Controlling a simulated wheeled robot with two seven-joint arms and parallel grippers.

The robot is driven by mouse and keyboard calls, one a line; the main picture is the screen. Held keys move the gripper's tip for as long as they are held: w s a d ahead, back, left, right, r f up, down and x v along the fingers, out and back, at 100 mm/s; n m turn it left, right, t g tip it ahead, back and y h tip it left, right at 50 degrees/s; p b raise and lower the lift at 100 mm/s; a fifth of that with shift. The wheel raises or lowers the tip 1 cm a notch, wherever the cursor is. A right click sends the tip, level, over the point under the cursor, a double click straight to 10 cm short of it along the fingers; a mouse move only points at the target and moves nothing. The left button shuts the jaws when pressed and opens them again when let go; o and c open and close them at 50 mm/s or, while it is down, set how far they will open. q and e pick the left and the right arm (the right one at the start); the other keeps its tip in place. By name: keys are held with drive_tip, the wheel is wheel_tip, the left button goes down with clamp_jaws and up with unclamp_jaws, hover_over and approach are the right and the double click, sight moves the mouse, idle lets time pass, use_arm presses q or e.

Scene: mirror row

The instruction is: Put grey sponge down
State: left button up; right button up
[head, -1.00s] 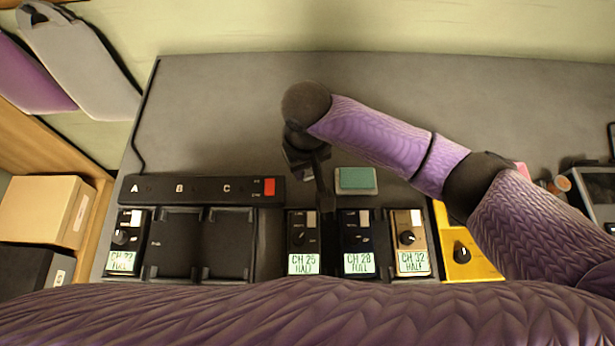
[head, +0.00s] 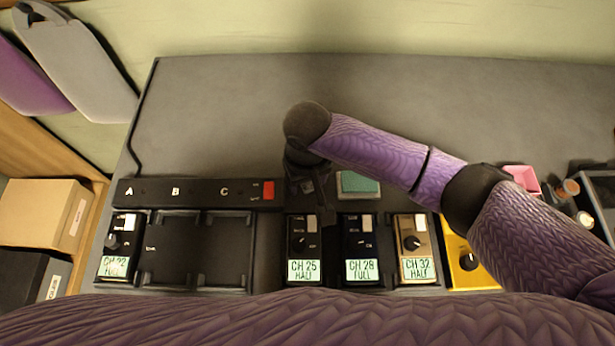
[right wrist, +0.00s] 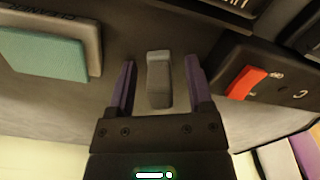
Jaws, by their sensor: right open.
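The grey sponge (right wrist: 158,80) shows in the right wrist view as a small grey block between the two fingers of my right gripper (right wrist: 158,85). A gap shows on each side of it, so the fingers do not touch it. It appears to be on the grey bench top. In the head view my right gripper (head: 312,190) points down behind the row of devices, left of the teal pad, and the sponge cannot be made out there. My left gripper is not in view.
A teal-topped pad (head: 359,184) lies close to the right gripper. A black strip (head: 200,191) with a red switch (head: 268,190) is to its left. Radio-like devices with CH labels (head: 305,270) line the front edge. The back of the bench (head: 230,110) is clear.

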wheel_tip(320, 180, up, 12)
drive_tip(key=p, duration=0.5)
